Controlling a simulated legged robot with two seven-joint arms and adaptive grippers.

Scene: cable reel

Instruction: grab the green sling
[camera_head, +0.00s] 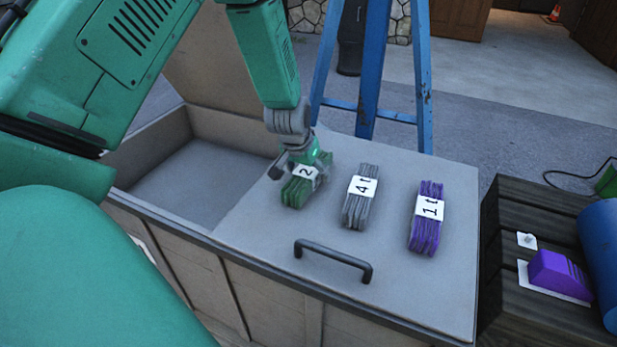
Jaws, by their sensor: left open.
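The green sling (294,193) is a folded bundle with a white label reading 2, lying on the grey lid at the left end of a row of three. My left gripper (299,176) is right over the green sling, pointing down, with its fingers open around the upper part of the bundle. The gripper covers the sling's far end, and I cannot tell whether the fingers touch it. My right gripper is not in view.
A grey sling (357,209) marked 4t and a purple sling (427,229) marked 1t lie to the right. A black handle (333,257) stands up from the lid (260,225) in front. The crate's open compartment (190,185) is at left. A blue ladder (372,75) stands behind.

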